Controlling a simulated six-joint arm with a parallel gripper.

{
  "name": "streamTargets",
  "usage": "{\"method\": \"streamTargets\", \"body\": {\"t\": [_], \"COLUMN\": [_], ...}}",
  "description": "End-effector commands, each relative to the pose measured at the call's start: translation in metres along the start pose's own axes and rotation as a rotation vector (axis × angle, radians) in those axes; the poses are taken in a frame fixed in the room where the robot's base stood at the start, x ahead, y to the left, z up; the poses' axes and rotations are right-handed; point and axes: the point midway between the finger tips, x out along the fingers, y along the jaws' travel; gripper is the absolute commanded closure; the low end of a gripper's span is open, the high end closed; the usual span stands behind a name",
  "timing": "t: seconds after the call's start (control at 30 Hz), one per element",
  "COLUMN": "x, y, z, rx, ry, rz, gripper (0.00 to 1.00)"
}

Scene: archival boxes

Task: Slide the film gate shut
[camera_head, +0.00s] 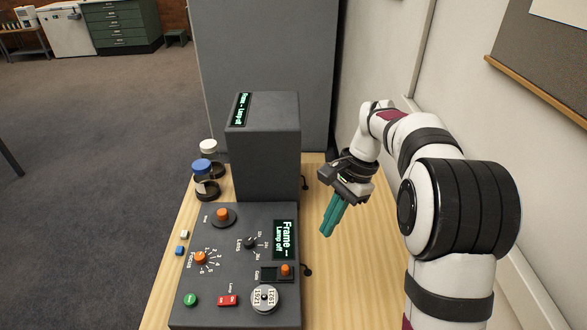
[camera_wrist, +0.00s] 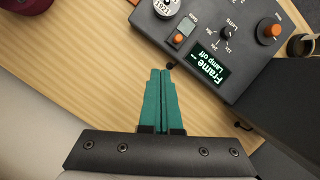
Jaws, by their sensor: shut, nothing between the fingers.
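The film gate is a small slider labelled "Gate" on the grey control panel (camera_head: 235,240). Its orange knob (camera_head: 285,270) sits at the right end of a short dark slot in the head view. In the wrist view the gate knob (camera_wrist: 179,39) is at the slot end nearest the panel's edge, beyond my fingertips. My gripper (camera_head: 328,232) is to the right of the panel, with its teal fingers pointing down, together and empty. In the wrist view the gripper's fingers (camera_wrist: 160,72) end short of the panel edge, apart from the knob.
The display (camera_head: 285,240) reads "Lamp off". A silver dial (camera_head: 264,298), a red switch (camera_head: 228,300) and a green button (camera_head: 190,299) are near the gate. A tall grey box (camera_head: 267,150) stands behind. Bare wooden table (camera_head: 340,285) lies to the right.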

Motion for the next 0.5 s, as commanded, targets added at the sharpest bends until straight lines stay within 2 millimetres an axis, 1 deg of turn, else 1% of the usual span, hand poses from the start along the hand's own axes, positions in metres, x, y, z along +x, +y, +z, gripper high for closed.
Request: {"method": "streamTargets", "body": {"t": [0.03, 0.1, 0.2, 0.3, 0.5], "x": [0.010, 0.021, 0.029, 0.031, 0.031], "y": [-0.011, -0.022, -0.031, -0.033, -0.033], "z": [-0.015, -0.030, -0.041, -0.044, -0.044], "rx": [0.033, 0.071, 0.100, 0.109, 0.107], "ry": [-0.014, -0.028, -0.039, -0.042, -0.041], "rz": [0.002, 0.002, 0.001, 0.000, 0.000], "gripper": [1.00, 1.00, 1.00, 1.00, 1.00]}}
